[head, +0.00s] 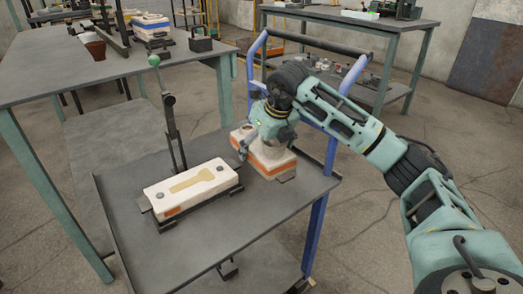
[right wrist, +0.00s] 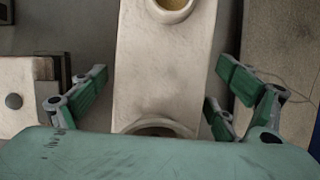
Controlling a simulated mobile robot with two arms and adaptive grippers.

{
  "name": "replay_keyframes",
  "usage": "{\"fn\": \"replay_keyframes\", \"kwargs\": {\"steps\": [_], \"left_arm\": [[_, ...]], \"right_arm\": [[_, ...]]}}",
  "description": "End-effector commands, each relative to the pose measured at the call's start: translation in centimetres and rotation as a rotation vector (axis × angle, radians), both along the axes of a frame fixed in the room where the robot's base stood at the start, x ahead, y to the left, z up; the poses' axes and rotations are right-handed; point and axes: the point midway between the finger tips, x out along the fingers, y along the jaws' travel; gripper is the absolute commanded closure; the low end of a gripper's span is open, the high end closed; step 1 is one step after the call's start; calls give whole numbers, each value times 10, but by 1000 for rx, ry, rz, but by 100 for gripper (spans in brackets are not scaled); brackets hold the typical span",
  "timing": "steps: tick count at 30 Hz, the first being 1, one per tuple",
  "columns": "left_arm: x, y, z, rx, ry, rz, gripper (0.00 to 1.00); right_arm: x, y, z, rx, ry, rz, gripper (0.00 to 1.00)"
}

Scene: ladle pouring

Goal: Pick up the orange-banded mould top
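The mould top (head: 272,161) is a cream block with an orange band along its side. It lies on the dark cart top, in the right half of the cart. My right gripper (head: 257,140) is over it, hiding part of its upper face. In the right wrist view the mould top (right wrist: 163,70) runs up the middle, with a round hole at its top and another near the gripper body. The right gripper's green fingers (right wrist: 163,95) are open, one on each side of the block, with visible gaps. My left gripper is not in view.
The cart's blue handle frame (head: 250,75) stands behind the mould top. The cart's front is clear.

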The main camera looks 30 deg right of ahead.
Motion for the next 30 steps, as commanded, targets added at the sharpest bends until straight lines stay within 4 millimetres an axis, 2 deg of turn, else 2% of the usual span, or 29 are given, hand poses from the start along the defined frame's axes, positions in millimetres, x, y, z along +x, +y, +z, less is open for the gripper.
{"fn": "replay_keyframes", "kwargs": {"steps": [2,27,30], "left_arm": [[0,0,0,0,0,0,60],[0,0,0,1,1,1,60],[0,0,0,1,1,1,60]], "right_arm": [[0,0,0,0,0,0,19],[0,0,0,0,0,0,93],[1,0,3,1,-8,-1,93]]}}
